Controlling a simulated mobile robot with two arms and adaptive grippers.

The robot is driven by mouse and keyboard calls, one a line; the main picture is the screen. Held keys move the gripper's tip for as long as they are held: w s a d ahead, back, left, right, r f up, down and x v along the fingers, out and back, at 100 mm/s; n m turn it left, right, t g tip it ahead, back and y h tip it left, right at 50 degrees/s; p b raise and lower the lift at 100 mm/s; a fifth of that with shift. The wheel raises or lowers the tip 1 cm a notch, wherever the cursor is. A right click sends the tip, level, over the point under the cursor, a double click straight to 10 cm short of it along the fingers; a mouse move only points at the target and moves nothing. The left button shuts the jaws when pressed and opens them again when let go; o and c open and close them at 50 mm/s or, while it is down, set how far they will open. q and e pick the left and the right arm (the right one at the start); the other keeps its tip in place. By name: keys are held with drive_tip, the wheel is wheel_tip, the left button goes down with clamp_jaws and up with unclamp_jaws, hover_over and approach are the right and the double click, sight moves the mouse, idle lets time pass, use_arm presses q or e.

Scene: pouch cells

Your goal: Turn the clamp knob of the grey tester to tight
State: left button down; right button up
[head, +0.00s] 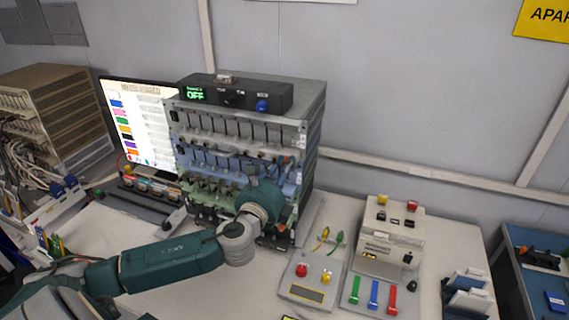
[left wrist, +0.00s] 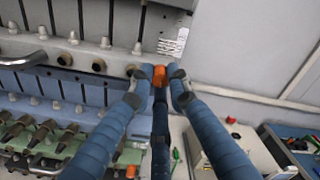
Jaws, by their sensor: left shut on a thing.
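A tall rack of stacked tester tiers (head: 312,118) stands on the bench, with a grey tier (head: 215,142) on top and bluish tiers below. In the left wrist view, the grey tier (left wrist: 100,18) shows a row of round dark ports along its lower edge. An orange knob (left wrist: 159,76) sits at its right end. My left gripper (left wrist: 164,75) is shut on this knob, with its blue fingers on either side. In the head view, my left gripper (head: 283,172) is at the rack's right front, small and partly hidden by my wrist. The knob's exact angle cannot be told.
A black box (head: 235,93) with an "OFF" display sits on the rack. A lit monitor (head: 135,118) stands left. Right are a beige device (head: 390,235), a button panel (head: 310,280) and a tray with coloured handles (head: 372,293). Another orange knob (left wrist: 131,171) is below.

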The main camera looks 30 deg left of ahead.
use_arm(q)
drive_tip(key=shift+a+r, duration=0.15)
drive_tip(key=shift+r, duration=0.2)
drive_tip(key=c, duration=1.8)
unclamp_jaws()
drive_tip(key=shift+o, duration=0.8)
drive_tip(key=shift+f, duration=0.15)
drive_tip(key=shift+s, duration=0.1)
drive_tip(key=v, duration=1.2)
